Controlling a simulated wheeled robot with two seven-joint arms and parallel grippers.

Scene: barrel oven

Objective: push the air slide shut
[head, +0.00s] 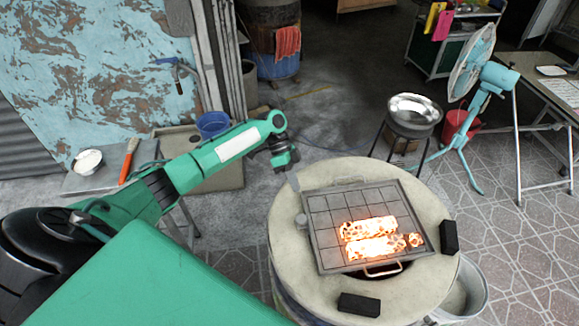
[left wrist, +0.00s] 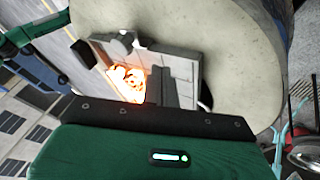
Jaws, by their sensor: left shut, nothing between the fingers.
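A square gridded metal tray (head: 330,245) with a loop handle at its near edge lies on the round pale top of the barrel oven (head: 290,260). Glowing coals (head: 370,238) lie on the tray's near part. I cannot pick out the air slide for certain in either view; the barrel's side is mostly hidden. The left wrist view shows the tray (left wrist: 150,62) and coals (left wrist: 128,82) beyond the gripper's dark front edge. My right gripper is not seen.
Two black blocks (head: 449,237) (head: 359,305) lie on the oven rim. A metal bowl (head: 414,112) on a stand and a teal fan (head: 478,75) are behind right. A bucket (head: 468,288) stands at the right.

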